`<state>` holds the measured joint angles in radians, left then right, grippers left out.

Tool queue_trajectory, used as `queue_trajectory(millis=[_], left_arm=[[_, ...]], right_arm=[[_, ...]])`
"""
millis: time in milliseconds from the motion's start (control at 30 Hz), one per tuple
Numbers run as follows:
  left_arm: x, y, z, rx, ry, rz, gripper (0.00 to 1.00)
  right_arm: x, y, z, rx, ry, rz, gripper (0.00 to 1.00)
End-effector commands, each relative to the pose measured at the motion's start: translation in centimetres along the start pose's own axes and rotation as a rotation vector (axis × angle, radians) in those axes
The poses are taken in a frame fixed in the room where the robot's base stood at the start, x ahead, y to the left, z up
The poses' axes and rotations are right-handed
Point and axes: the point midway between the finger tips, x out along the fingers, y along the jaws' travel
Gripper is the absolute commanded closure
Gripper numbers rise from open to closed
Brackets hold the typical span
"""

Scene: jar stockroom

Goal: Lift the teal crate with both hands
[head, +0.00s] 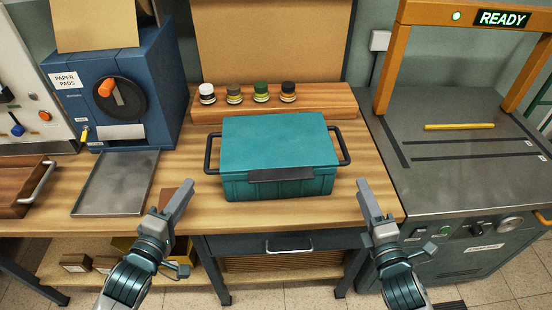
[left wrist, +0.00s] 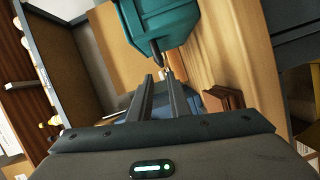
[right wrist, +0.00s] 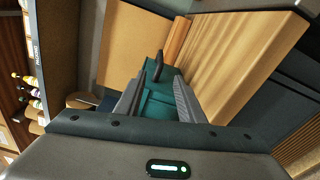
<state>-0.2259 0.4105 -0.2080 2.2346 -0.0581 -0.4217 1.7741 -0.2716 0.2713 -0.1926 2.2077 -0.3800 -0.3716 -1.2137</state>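The teal crate (head: 278,145) sits closed and level on the wooden bench (head: 180,192). It has a dark left handle (head: 208,153) and a dark right handle (head: 346,146). My left gripper (head: 185,193) is in front of the crate's left side, apart from the handle. In the left wrist view the handle (left wrist: 156,52) shows beyond the parted, empty fingers. My right gripper (head: 365,192) is in front of the crate's right side, also apart. In the right wrist view the handle (right wrist: 158,66) shows beyond its open, empty fingers.
Several small jars (head: 261,92) stand on a wooden ledge behind the crate. A metal tray (head: 115,183) and a blue paper-pad machine (head: 120,95) are at left. A grey machine with an orange frame (head: 384,65) stands at right. A brown block (head: 183,192) lies near my left gripper.

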Motion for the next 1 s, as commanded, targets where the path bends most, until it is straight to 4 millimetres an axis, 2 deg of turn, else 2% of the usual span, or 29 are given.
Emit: queue_trajectory(millis=[167, 367, 567, 1000], left_arm=[[0.4, 0.0, 0.0, 0.001, 0.0, 0.001, 0.83], [2.0, 0.1, 0.0, 0.0, 0.0, 0.002, 0.83], [4.7, 0.0, 0.0, 0.001, 0.0, 0.001, 0.83], [11.9, 0.1, 0.0, 0.001, 0.0, 0.002, 0.83]], right_arm=[[0.4, 0.0, 0.0, 0.0, 0.0, 0.0, 0.65], [2.0, 0.0, 0.0, 0.001, 0.0, 0.001, 0.65], [4.7, 0.1, 0.0, 0.0, 0.0, 0.002, 0.65], [12.0, 0.1, 0.0, 0.0, -0.001, 0.002, 0.65]])
